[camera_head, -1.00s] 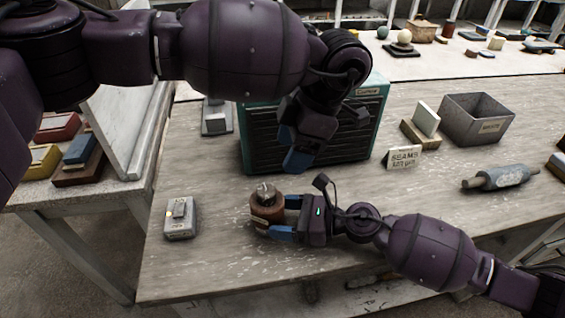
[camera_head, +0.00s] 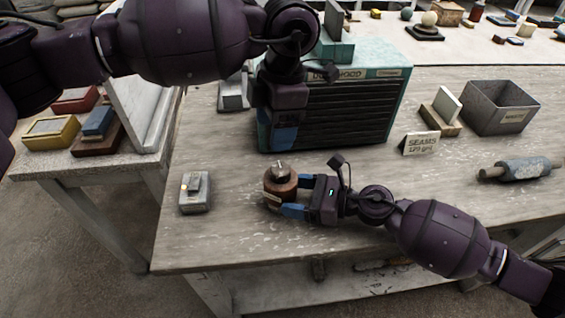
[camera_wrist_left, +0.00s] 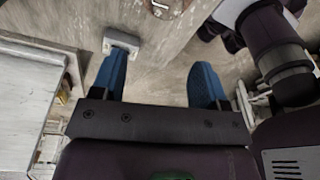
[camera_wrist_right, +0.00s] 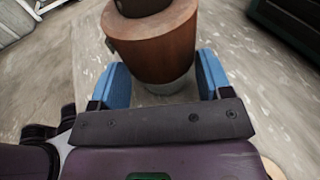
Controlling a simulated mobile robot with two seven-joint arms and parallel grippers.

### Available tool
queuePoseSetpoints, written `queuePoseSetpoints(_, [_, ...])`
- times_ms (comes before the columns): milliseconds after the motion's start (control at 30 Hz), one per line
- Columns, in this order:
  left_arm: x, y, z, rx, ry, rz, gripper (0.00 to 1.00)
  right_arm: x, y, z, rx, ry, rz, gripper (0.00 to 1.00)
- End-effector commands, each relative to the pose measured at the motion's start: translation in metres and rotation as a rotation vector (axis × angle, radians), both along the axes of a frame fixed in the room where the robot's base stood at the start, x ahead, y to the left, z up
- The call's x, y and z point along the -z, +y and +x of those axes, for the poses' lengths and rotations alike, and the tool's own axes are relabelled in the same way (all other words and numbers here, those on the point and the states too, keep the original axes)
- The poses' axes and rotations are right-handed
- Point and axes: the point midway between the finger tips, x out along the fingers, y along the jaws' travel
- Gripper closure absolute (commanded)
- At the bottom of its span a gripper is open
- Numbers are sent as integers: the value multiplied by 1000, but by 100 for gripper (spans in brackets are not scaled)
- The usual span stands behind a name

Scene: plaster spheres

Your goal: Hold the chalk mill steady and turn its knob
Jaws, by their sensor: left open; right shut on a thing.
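The chalk mill (camera_head: 278,188) is a small brown wooden cylinder with a metal knob (camera_head: 280,169) on top. It stands upright near the table's front edge. My right gripper (camera_head: 292,197) is shut around its body from the right; in the right wrist view the mill (camera_wrist_right: 155,48) sits between the blue fingers (camera_wrist_right: 162,70). My left gripper (camera_head: 284,138) points down, above and behind the mill in the head view, not touching it. The left wrist view shows its fingers (camera_wrist_left: 160,75) apart and empty, with part of the mill (camera_wrist_left: 165,6) at the top edge.
A small grey box (camera_head: 195,193) with a switch-like top stands left of the mill. A teal cabinet (camera_head: 345,115) is behind my left gripper. A sign (camera_head: 420,144), a grey bin (camera_head: 500,112) and a roller (camera_head: 520,169) lie to the right. The table front is clear.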

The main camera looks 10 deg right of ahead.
Motion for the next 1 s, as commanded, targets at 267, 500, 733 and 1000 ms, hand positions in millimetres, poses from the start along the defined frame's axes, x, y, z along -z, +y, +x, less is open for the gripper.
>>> queuePoseSetpoints(267, [-17, -7, -8, -256, -88, -122, 32, 0, 0, -1, -1, 1, 0, 52])
queuePoseSetpoints(500, [-14, -10, -8, -345, -97, -134, 32, 0, 0, 0, -1, 1, 0, 53])
queuePoseSetpoints(733, [13, -10, -8, -348, -94, -132, 32, 0, 0, 0, -1, 1, 0, 53])
queuePoseSetpoints(1000, [61, -9, -8, -348, -94, -131, 32, 0, 0, 0, -1, 1, 0, 53])
